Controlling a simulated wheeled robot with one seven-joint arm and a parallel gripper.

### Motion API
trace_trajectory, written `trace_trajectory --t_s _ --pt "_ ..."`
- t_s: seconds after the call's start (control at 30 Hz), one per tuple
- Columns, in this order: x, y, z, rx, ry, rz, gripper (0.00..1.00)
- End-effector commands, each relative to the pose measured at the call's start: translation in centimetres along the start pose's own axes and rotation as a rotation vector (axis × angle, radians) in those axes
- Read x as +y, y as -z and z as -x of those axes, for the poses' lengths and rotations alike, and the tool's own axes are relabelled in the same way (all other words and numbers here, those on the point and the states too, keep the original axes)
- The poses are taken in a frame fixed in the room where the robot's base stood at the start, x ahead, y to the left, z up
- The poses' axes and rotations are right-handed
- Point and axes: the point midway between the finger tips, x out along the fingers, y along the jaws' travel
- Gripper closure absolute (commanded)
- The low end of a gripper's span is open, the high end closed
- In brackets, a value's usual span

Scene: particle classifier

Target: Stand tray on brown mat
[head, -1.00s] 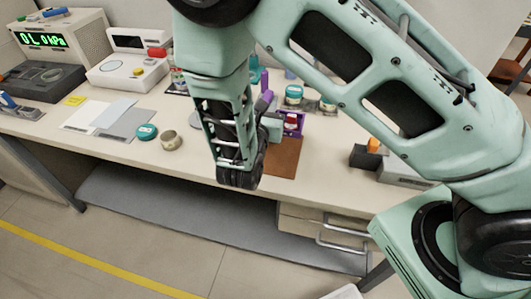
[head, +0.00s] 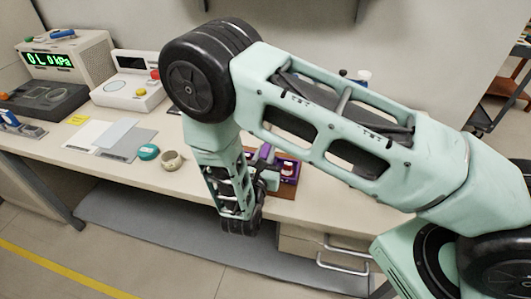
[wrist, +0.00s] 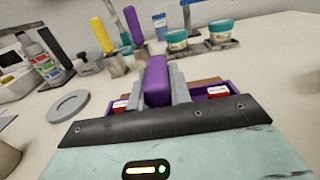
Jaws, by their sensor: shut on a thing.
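The purple tray (head: 289,171) has an upright purple handle, which shows in the wrist view (wrist: 156,82). My gripper (wrist: 156,92) is shut on this handle, with a grey finger on each side. Small red-and-white items sit in the tray on both sides of the handle. The brown mat (head: 284,191) lies on the bench; the tray covers most of it in the head view, leaving a front strip visible. A brown edge also shows behind the tray in the wrist view. I cannot tell whether the tray touches the mat. My arm hides the tray's left side in the head view.
A beige cup (head: 172,160) and a teal-lidded jar (head: 148,152) stand left of my gripper. In the wrist view, a grey ring (wrist: 68,106), a bottle (wrist: 42,66) and teal-lidded jars (wrist: 221,31) stand beyond the tray. The bench's front edge is close to my forearm.

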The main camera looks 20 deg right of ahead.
Motion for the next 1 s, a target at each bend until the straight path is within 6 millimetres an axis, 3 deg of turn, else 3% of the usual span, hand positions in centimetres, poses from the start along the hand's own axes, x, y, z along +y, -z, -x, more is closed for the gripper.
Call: trace_trajectory --t_s 0.23,0.27,0.3,0.33,0.7,1.0 --pt "0.0 0.4 0.0 -0.001 0.0 0.0 1.0" --pt "0.0 0.3 0.0 0.001 0.0 0.001 0.72" --pt "0.0 0.3 0.0 0.001 0.001 0.001 0.61" --pt "0.0 0.3 0.0 0.001 0.001 0.001 0.58" --pt "0.0 -0.1 0.2 0.001 -0.002 0.001 0.58" --pt "0.1 0.3 5.9 0.001 -0.006 0.0 0.58"
